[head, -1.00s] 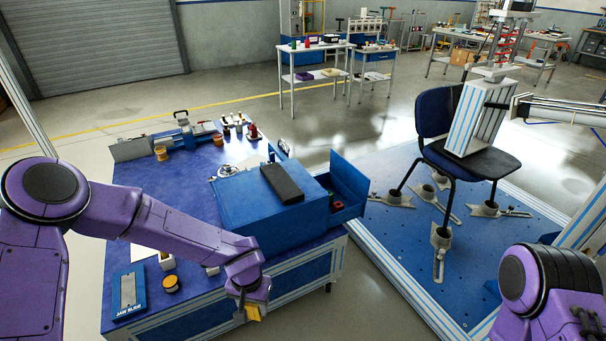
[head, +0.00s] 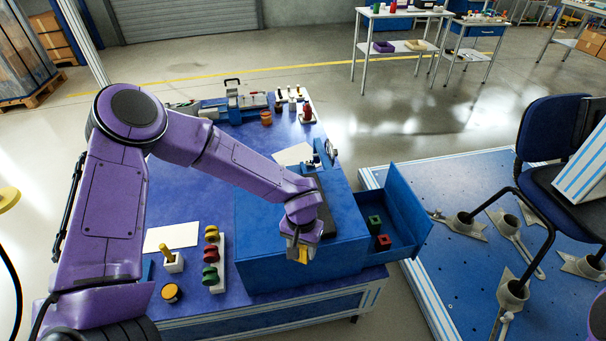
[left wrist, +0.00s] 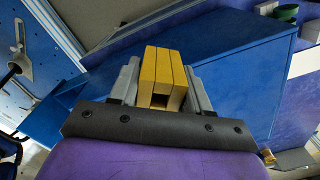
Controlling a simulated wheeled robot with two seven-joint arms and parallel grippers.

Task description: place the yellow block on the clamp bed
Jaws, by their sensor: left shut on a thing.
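My left gripper (head: 297,250) is shut on the yellow block (head: 304,255), holding it in front of the near face of the blue cabinet. In the left wrist view the yellow block (left wrist: 162,75) sits between the two grey fingers (left wrist: 160,88), with a dark opening in its near end. A grey clamp-like fixture (head: 245,100) stands at the far end of the blue bench and looks like the clamp bed, though its details are too small to tell. My right gripper is out of view.
The blue cabinet (head: 265,215) has an open drawer (head: 405,215) on its right, holding a green block (head: 375,222) and a red block (head: 383,242). A rack of coloured spools (head: 212,260) and a yellow-handled holder (head: 172,262) stand left. A chair (head: 548,130) is at right.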

